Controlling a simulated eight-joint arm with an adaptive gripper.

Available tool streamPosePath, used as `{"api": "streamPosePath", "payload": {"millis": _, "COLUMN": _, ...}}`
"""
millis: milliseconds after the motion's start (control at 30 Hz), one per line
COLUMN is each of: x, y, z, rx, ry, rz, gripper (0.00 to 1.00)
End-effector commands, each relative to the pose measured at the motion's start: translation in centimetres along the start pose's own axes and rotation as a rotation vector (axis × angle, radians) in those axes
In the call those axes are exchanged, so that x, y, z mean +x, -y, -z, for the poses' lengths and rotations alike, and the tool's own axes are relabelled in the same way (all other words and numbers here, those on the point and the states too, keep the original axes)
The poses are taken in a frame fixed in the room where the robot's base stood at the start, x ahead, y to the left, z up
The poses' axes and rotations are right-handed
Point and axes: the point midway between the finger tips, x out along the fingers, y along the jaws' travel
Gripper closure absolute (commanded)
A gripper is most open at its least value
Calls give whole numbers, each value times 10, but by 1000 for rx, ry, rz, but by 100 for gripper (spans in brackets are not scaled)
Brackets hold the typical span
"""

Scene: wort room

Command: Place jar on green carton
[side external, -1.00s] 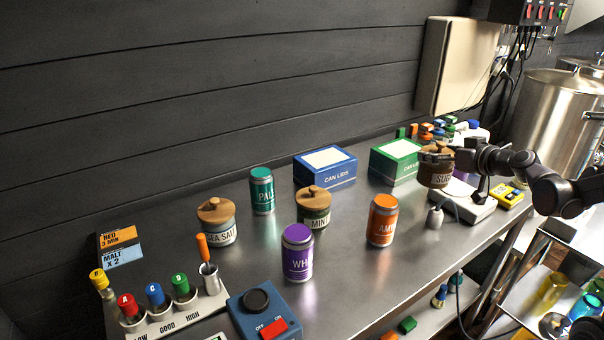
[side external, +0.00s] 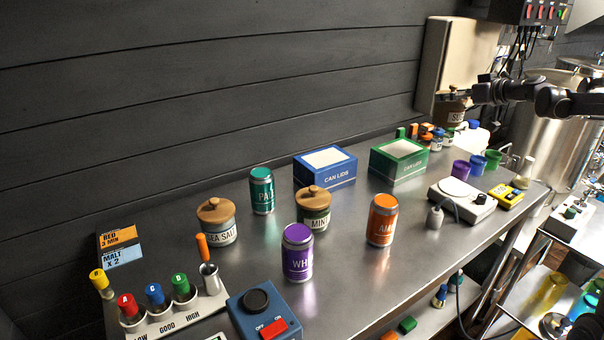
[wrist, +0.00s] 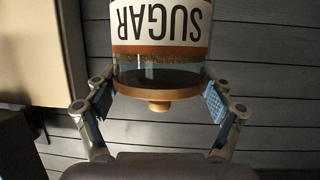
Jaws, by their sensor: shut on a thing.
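My gripper (side external: 458,95) is shut on the sugar jar (side external: 453,117) and holds it high above the far right of the bench. In the wrist view the sugar jar (wrist: 160,24) shows a white SUGAR label, upside down in the picture, and a wooden lid with a knob. The fingers (wrist: 160,92) close on either side of the lid end. The green carton (side external: 411,171), marked CAN LIDS with a pale top, stands on the bench to the left of and below the jar. Its top is bare.
A blue carton (side external: 338,178) stands left of the green one. Mint (side external: 314,219) and sea salt (side external: 219,229) jars and teal (side external: 262,191), purple (side external: 297,252) and orange cans (side external: 382,220) stand nearer. A white scale (side external: 462,198) and small coloured containers are at the right.

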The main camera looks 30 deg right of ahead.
Motion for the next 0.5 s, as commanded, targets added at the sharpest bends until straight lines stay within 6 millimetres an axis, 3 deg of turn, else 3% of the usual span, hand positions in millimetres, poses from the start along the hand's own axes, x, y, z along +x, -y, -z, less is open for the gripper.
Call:
{"api": "streamPosePath", "payload": {"millis": 167, "x": 11, "y": -1, "z": 4, "rx": -2, "ry": -3, "rz": 9, "gripper": 81}}
{"api": "streamPosePath", "payload": {"millis": 500, "x": 70, "y": 38, "z": -14, "rx": -3, "ry": -4, "rz": 10, "gripper": 81}}
